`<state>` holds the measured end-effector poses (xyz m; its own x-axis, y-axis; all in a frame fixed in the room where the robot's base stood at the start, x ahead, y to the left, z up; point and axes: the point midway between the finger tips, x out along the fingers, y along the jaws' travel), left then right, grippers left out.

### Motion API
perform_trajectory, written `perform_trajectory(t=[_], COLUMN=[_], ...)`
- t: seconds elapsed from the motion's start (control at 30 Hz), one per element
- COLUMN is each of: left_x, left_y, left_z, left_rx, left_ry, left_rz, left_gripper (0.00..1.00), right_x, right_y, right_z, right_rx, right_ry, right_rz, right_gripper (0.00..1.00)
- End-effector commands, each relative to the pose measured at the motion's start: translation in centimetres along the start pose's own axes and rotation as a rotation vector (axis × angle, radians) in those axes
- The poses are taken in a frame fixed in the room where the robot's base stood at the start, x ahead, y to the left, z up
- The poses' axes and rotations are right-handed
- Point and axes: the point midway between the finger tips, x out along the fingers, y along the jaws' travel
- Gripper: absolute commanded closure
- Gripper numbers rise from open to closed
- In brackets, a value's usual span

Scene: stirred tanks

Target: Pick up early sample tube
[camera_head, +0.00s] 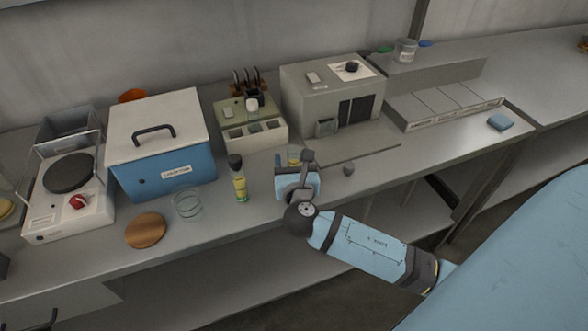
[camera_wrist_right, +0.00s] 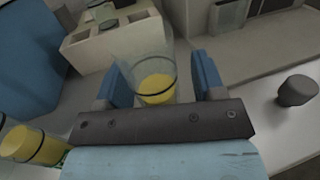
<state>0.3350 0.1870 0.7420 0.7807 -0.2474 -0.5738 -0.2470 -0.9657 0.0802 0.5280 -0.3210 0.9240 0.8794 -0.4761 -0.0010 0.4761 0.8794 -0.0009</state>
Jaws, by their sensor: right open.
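A clear tube with yellow liquid (camera_wrist_right: 156,86) stands between the two blue fingers of my right gripper (camera_wrist_right: 160,78) in the right wrist view. The fingers are apart, one on each side of it, and a gap shows. In the head view my right gripper (camera_head: 293,161) is low over the bench, and the tube's top (camera_head: 293,154) shows between the fingers. A second tube with yellow liquid and a dark cap (camera_head: 240,182) stands upright to the left; it partly shows in the wrist view (camera_wrist_right: 36,146). I cannot read which tube is the early sample. My left gripper is not in view.
A dark stopper (camera_head: 348,169) lies right of my gripper. Behind are a sample rack (camera_head: 268,133) and a grey machine (camera_head: 310,95). To the left are a glass beaker (camera_head: 187,205), a cork disc (camera_head: 145,230), a blue box (camera_head: 178,180) and a hot plate (camera_head: 95,205).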

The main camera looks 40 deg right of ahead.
Motion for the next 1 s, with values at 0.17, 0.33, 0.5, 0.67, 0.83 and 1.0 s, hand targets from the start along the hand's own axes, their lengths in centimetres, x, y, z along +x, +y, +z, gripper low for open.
perform_trajectory(t=[0.17,0.33,0.5,0.67,0.83,1.0], left_x=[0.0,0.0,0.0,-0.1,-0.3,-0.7], left_y=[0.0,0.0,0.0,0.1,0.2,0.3], left_z=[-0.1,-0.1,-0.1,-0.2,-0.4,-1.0], left_rx=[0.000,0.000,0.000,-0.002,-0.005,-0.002], left_ry=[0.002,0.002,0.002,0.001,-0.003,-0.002], left_rz=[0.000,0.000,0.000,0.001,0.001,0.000], left_gripper=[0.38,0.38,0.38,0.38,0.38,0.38], right_x=[0.0,0.0,-0.1,0.0,0.0,0.0], right_y=[0.0,0.0,0.0,0.0,0.0,0.0], right_z=[0.0,0.0,0.0,0.6,2.8,7.1], right_rx=[0.000,0.000,0.000,0.002,0.004,0.005], right_ry=[0.000,0.000,0.000,-0.001,-0.002,-0.005], right_rz=[0.000,0.000,-0.001,-0.001,-0.001,0.000], right_gripper=[0.69,0.92,0.92,0.92,0.92,0.92])
